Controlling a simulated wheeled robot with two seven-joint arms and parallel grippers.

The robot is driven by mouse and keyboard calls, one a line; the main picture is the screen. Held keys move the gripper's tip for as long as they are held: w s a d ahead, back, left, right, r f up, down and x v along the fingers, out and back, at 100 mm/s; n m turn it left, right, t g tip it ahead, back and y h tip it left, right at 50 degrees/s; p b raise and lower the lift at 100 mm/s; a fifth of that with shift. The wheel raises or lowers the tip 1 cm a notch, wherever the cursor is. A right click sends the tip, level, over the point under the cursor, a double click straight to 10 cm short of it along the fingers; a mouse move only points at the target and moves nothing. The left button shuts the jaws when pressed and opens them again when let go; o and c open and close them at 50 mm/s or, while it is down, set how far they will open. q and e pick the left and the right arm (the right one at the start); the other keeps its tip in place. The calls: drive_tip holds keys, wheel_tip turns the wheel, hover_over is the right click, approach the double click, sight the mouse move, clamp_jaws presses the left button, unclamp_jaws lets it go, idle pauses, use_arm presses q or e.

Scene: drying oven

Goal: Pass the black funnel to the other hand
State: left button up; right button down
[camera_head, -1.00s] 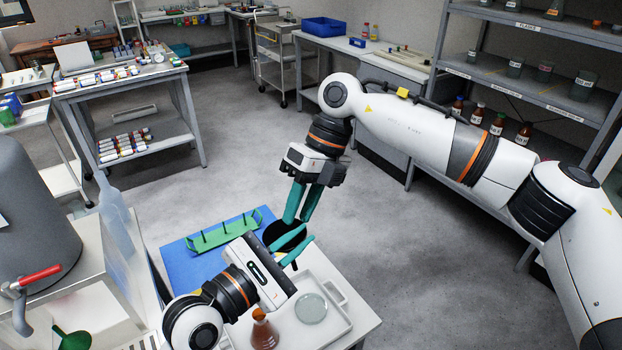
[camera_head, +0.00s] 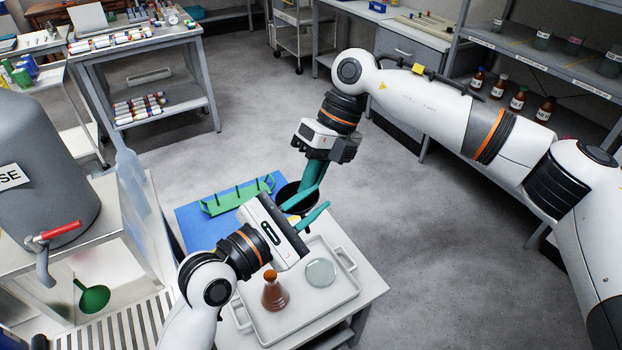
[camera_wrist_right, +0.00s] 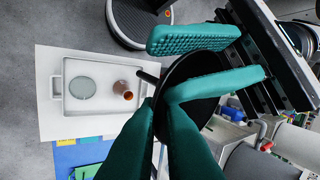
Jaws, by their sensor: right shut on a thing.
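The black funnel (camera_head: 284,196) is held above the small white table, partly hidden by my grippers in the head view. In the right wrist view its dark bowl (camera_wrist_right: 198,108) and short stem (camera_wrist_right: 148,77) show. My right gripper (camera_head: 313,180) is shut on the funnel's edge; its teal fingers (camera_wrist_right: 162,105) rise from the bottom of the wrist view. My left gripper (camera_head: 312,206) comes from the lower left, its two fingers spread apart. In the wrist view the left fingers (camera_wrist_right: 205,62) cross the funnel, with part of the bowl visible between them. I cannot tell whether they touch it.
A white tray (camera_head: 262,333) below carries a flask of reddish-brown liquid (camera_head: 275,292) and a glass dish (camera_head: 320,272). A green rack (camera_head: 238,195) stands on a blue mat (camera_head: 190,222). A green funnel (camera_head: 94,298) is at lower left. Open floor lies beyond the table.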

use_arm(q)
drive_tip(key=shift+o, duration=1.3)
drive_tip(key=shift+a, duration=0.1)
